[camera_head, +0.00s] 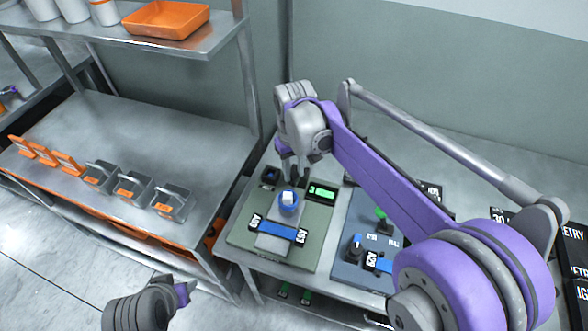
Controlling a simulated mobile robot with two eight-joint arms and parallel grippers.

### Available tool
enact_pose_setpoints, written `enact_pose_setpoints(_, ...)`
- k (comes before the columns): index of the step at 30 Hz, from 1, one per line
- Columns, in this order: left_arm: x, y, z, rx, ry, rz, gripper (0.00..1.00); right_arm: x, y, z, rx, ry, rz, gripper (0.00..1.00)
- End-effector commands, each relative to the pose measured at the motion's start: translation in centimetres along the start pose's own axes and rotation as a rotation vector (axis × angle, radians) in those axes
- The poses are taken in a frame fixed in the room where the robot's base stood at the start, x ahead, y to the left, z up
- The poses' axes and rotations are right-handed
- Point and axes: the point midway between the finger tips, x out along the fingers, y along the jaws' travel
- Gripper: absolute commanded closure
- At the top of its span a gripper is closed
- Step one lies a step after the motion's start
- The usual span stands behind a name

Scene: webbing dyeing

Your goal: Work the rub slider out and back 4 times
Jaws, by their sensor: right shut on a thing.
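The rub slider (288,206), a blue round piece with a white block on top, sits on a grey track on the green-grey test board (247,238). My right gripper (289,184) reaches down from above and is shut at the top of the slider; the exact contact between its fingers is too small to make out. A blue strip (278,231) with black labelled ends lies across the track in front of the slider. My left arm shows at the bottom left with its gripper end (183,292) well away from the board; its fingers are not clear.
A lit green display (322,192) sits beside the slider. A blue-grey panel (341,249) with a knob and a green-topped control lies to the right, partly behind my right arm. A steel bench (110,130) with several grey holders stands left. An orange tray (166,19) rests on the shelf.

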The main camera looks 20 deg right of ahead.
Motion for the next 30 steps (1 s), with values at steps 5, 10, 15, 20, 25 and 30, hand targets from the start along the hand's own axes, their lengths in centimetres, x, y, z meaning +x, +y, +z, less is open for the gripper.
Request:
enact_pose_setpoints(5, 0.1, 0.0, 0.1, 0.0, -0.001, 0.0, 0.5, 0.0, -1.1, 1.0, -0.003, 0.0, 0.0, 1.0)
enact_pose_setpoints(10, 0.4, 0.0, 0.4, 0.0, -0.003, 0.0, 0.5, 0.0, -4.3, 4.2, -0.007, -0.001, -0.001, 1.0)
enact_pose_setpoints(15, 0.4, 0.0, 0.4, 0.0, -0.003, 0.0, 0.5, 0.0, -7.0, 6.9, -0.005, 0.0, -0.001, 1.0)
enact_pose_setpoints(20, 0.4, 0.0, 0.4, 0.0, -0.003, 0.0, 0.5, -0.1, -8.1, 8.0, -0.001, 0.0, -0.001, 1.0)
enact_pose_setpoints(25, 0.4, 0.0, 0.4, 0.0, -0.003, 0.0, 0.5, 0.0, -8.2, 8.2, 0.0, -0.002, -0.003, 1.0)
enact_pose_setpoints(30, 0.4, 0.0, 0.4, 0.0, -0.003, 0.0, 0.5, 0.0, -8.2, 8.2, -0.001, -0.003, -0.003, 0.59)
